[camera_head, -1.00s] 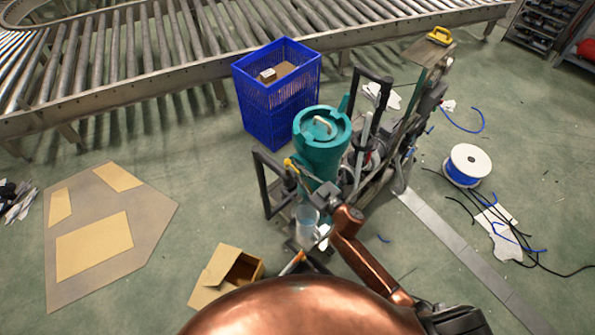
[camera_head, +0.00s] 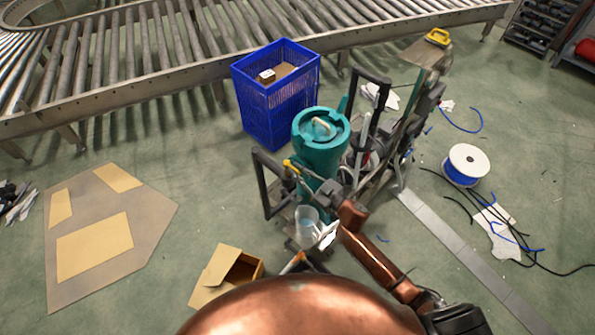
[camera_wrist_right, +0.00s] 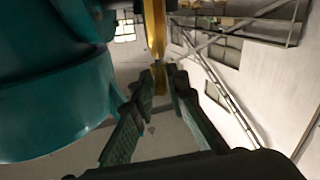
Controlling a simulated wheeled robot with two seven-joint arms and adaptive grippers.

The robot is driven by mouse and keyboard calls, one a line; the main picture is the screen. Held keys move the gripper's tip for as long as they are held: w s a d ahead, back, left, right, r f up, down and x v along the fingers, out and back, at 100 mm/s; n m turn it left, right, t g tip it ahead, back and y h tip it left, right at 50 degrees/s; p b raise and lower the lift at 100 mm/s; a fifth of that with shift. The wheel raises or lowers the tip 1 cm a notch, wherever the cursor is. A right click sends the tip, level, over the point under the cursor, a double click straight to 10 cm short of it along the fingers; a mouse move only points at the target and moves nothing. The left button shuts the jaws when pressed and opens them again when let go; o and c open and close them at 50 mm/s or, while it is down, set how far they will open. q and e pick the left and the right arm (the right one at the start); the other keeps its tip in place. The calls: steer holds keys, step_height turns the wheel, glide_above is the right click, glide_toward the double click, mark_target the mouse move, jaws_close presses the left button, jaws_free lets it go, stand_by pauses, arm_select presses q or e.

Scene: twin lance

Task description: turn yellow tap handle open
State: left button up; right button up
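The yellow tap handle (camera_head: 291,165) stands out at the left side of the teal canister (camera_head: 318,160) in the head view. In the right wrist view the yellow handle (camera_wrist_right: 156,35) hangs down from the top, beside the teal body (camera_wrist_right: 55,100). Its lower end lies between the fingertips of my right gripper (camera_wrist_right: 161,82). The fingers look open, with a narrow gap around the handle; firm contact is not visible. My copper right arm reaches in from the lower right of the head view and partly hides the canister's base. My left gripper is not in view.
A clear cup (camera_head: 307,218) stands below the handle. Dark frame bars (camera_head: 268,185) flank the canister. A blue crate (camera_head: 275,100) stands behind it, before the roller conveyor. An open cardboard box (camera_head: 240,265) lies front left. A cable reel (camera_head: 467,162) and loose cables lie right.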

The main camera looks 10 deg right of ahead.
steer(key=shift+o, duration=1.4)
steer(key=v, duration=1.2)
